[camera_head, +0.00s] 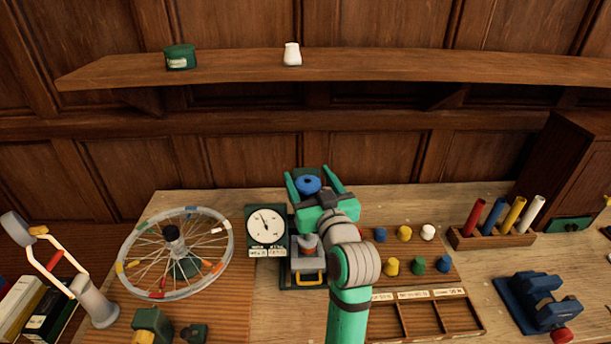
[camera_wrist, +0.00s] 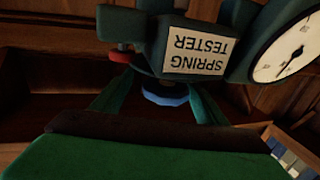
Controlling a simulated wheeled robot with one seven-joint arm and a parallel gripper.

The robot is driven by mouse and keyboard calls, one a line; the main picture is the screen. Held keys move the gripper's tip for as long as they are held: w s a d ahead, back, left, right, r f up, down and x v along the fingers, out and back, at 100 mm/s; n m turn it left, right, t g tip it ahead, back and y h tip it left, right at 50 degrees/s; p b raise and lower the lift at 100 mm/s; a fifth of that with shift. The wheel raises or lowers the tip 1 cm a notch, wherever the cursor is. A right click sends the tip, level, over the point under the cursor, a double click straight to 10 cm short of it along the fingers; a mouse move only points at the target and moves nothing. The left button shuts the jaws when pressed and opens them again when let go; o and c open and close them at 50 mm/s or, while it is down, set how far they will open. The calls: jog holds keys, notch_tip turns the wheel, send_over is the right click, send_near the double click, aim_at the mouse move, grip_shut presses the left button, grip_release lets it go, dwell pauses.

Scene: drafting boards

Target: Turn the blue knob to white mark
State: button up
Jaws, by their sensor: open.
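The blue knob (camera_head: 308,184) is a round disc with a dark centre, on the dark green spring tester behind my gripper. My gripper (camera_head: 309,173) is open, with one green finger on each side of the knob. In the wrist view the blue knob (camera_wrist: 165,94) shows partly between my fingers (camera_wrist: 155,92), its upper part hidden by the tester's body. I cannot tell whether the fingers touch it. The spring tester's label (camera_wrist: 200,52) appears upside down. I cannot make out a white mark by the knob.
A white dial (camera_head: 266,226) stands just left of my gripper. A spoked wheel (camera_head: 174,254) is farther left. Right are coloured pegs (camera_head: 404,233), a rack of coloured tubes (camera_head: 492,236) and a blue vise (camera_head: 540,303). A shelf (camera_head: 400,66) runs above the bench.

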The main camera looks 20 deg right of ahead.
jog(key=shift+w+a, duration=0.25)
jog(key=shift+w, duration=0.25)
jog(key=shift+w+a, duration=0.25)
jog(key=shift+w, duration=0.2)
jog(key=c, duration=1.1)
jog(key=shift+o, duration=0.2)
jog(key=shift+s+d+y, duration=0.1)
jog(key=shift+d+y, duration=0.05)
jog(key=shift+y, duration=0.25)
